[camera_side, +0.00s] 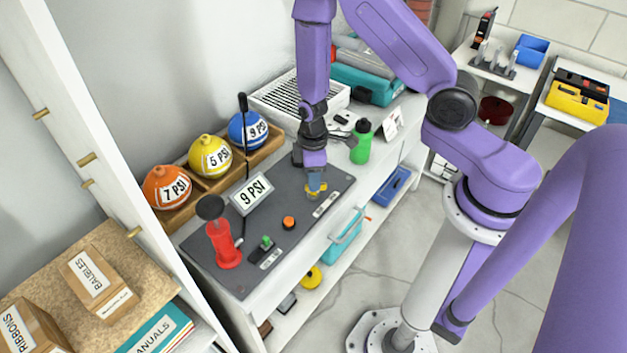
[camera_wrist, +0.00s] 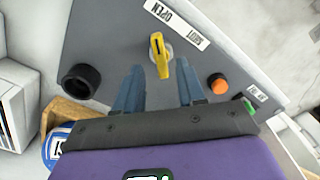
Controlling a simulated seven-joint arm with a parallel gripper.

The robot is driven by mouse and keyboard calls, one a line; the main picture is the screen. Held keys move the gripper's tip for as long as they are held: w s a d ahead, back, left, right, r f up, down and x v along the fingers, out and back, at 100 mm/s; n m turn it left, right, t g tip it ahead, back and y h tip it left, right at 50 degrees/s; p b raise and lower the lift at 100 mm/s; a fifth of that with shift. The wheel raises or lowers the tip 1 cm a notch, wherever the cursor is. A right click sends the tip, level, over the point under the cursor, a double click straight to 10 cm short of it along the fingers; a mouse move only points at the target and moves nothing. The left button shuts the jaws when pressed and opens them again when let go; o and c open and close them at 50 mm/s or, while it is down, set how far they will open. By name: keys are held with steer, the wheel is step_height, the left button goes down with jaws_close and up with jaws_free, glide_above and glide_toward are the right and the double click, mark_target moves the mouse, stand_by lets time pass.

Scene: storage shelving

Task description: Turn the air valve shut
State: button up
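The air valve is a yellow lever handle on a round base (camera_wrist: 158,52) on the dark grey panel (camera_wrist: 105,35). A white label (camera_wrist: 177,22) reading SHUT and OPEN lies beside it. In the wrist view the lever runs roughly up and down the picture, its long end towards my gripper. My gripper (camera_wrist: 160,84) is open, its two blue fingers either side of the lever's line with nothing between them. In the side view my gripper (camera_side: 316,181) points down close over the yellow valve (camera_side: 314,191), partly hiding it; contact cannot be told.
On the panel are an orange button (camera_side: 289,222), a green switch (camera_side: 266,243), a red hand pump (camera_side: 223,243) and a 9 PSI sign (camera_side: 251,194). Orange (camera_side: 167,187), yellow (camera_side: 210,156) and blue (camera_side: 247,130) balls sit behind. A green bottle (camera_side: 361,143) stands right of my gripper.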

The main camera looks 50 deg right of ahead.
steer(key=shift+s+f, duration=0.1)
steer(key=shift+f, duration=0.8)
steer(key=shift+f, duration=0.1)
jaws_close()
